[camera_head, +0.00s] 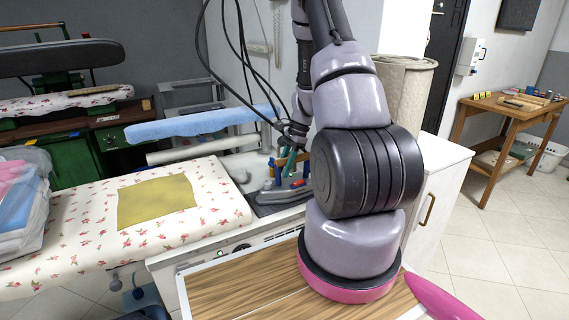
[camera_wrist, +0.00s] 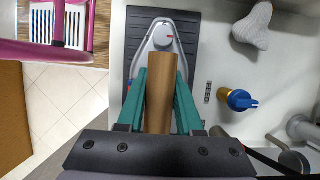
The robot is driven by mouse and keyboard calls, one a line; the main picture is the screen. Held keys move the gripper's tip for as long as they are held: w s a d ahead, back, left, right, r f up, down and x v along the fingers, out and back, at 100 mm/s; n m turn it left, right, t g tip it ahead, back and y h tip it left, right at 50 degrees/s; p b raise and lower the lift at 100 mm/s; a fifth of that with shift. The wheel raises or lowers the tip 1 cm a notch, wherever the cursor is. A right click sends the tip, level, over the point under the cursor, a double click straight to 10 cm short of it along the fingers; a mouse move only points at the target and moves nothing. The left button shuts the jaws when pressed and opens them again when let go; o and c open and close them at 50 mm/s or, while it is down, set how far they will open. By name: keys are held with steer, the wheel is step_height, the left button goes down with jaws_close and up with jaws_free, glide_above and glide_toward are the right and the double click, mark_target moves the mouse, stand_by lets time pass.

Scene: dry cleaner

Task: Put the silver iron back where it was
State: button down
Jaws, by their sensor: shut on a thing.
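My gripper (camera_wrist: 161,85) has its teal fingers closed around the brown wooden handle of the silver iron (camera_wrist: 163,32) in the wrist view. The iron's pointed grey end faces the top of the picture, over a dark ribbed rest (camera_wrist: 190,22). Whether its sole touches the rest cannot be told. In the head view my gripper (camera_head: 289,160) points down at the dark rest area (camera_head: 280,208) on the station beside the ironing board.
A flowered ironing board (camera_head: 90,230) with a yellow cloth (camera_head: 157,200) lies to the left. A blue-covered sleeve board (camera_head: 200,123) stands behind. In the wrist view, a blue-and-brass valve (camera_wrist: 238,99) and a pale grey knob-like part (camera_wrist: 254,26) stand right of the iron.

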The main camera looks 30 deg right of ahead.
steer(key=c, duration=0.6)
jaws_free()
steer(key=shift+o, duration=0.2)
